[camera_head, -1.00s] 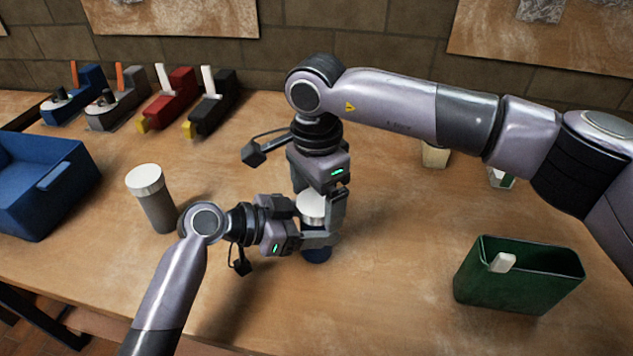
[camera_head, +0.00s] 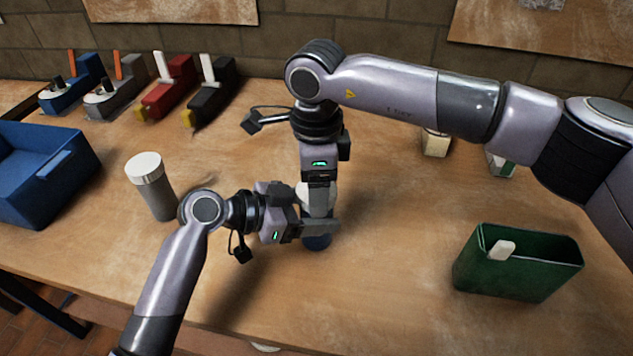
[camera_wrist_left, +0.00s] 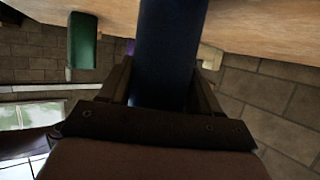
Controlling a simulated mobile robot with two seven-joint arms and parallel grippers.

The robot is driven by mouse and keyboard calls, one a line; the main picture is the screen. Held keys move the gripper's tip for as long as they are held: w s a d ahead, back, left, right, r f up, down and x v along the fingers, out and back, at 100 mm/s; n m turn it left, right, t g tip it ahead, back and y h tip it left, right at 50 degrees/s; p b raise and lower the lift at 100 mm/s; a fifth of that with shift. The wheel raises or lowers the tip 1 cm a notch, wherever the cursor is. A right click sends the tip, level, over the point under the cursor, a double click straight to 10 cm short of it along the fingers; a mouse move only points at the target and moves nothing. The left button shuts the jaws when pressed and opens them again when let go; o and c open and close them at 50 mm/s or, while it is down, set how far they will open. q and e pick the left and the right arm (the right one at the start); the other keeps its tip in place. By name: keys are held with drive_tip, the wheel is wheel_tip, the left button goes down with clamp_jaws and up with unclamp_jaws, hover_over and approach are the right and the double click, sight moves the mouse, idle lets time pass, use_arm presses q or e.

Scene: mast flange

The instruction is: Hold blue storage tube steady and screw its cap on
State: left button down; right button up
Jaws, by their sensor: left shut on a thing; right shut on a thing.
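The blue storage tube (camera_head: 317,242) stands upright on the table, mostly hidden behind my grippers. In the left wrist view its dark blue body (camera_wrist_left: 170,50) is between the two fingers. My left gripper (camera_head: 322,230) is shut on the tube from the left side. My right gripper (camera_head: 318,207) points down from above and is shut on the white cap (camera_head: 303,192) at the tube's top. Most of the cap is hidden by the right gripper's fingers, and I cannot tell how far it sits on the thread.
A grey tube with a white cap (camera_head: 152,187) stands left of my left arm. A blue bin (camera_head: 60,190) is at the far left and a green bin (camera_head: 515,282) at the right. Several toggle clamps (camera_head: 165,95) line the back left. The front middle of the table is clear.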

drive_tip(key=m, duration=0.3)
drive_tip(key=shift+m, duration=0.4)
drive_tip(key=o, duration=1.2)
drive_tip(key=shift+c, duration=0.2)
drive_tip(key=shift+r, duration=0.1)
drive_tip(key=shift+r, duration=2.15)
drive_tip(key=shift+c, duration=0.4)
drive_tip(key=shift+r, duration=0.1)
